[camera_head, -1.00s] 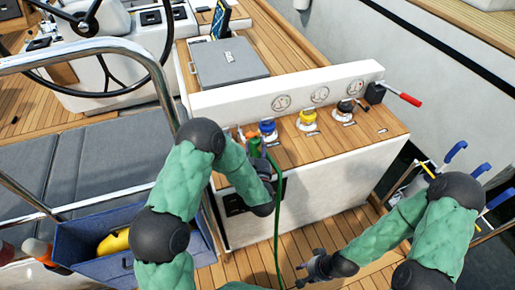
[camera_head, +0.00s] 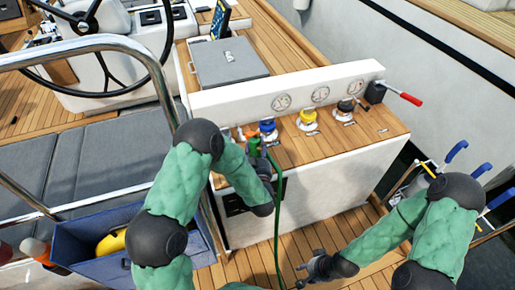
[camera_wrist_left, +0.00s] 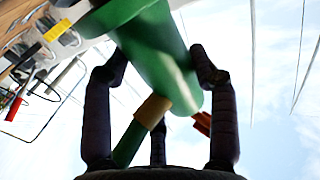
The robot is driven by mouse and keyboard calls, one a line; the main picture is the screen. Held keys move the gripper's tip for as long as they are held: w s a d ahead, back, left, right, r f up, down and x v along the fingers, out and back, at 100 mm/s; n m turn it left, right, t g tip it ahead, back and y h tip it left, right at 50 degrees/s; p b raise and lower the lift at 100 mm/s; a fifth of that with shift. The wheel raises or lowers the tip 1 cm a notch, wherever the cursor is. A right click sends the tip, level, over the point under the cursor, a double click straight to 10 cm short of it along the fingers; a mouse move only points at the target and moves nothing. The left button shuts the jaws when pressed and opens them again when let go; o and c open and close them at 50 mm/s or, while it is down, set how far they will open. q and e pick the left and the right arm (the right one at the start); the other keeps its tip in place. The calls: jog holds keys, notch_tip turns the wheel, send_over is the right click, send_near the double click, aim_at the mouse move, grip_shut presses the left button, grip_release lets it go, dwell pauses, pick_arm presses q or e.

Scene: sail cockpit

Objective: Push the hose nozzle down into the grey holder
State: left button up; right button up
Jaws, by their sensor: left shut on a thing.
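The green hose nozzle (camera_head: 254,147) is at the left end of the wooden console top, its hose hanging down the front. It fills the upper middle of the left wrist view (camera_wrist_left: 158,55), between the dark fingers. My left gripper (camera_wrist_left: 160,75) is shut on it; in the head view its fingers are small and partly hidden by my arm. The nozzle's far end runs out of the wrist view. I cannot make out the grey holder clearly. My right gripper (camera_head: 309,270) hangs low in front of the console, away from the nozzle; its finger opening is unclear.
Blue (camera_head: 268,129), yellow (camera_head: 308,118) and black (camera_head: 346,107) topped fittings stand along the console top (camera_head: 360,135). An orange piece (camera_head: 248,134) is beside the nozzle. A steel rail (camera_head: 90,48) and a blue bin (camera_head: 100,262) are at left.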

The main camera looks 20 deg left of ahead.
pick_arm(q)
jog(key=shift+f+b, duration=0.45)
jog(key=shift+b, duration=0.05)
dwell(0.4)
jog(key=o, duration=1.3)
jog(key=shift+f, duration=0.15)
jog(key=shift+s, duration=0.15)
jog(key=shift+p+v, duration=0.3)
jog(key=shift+v, duration=5.1)
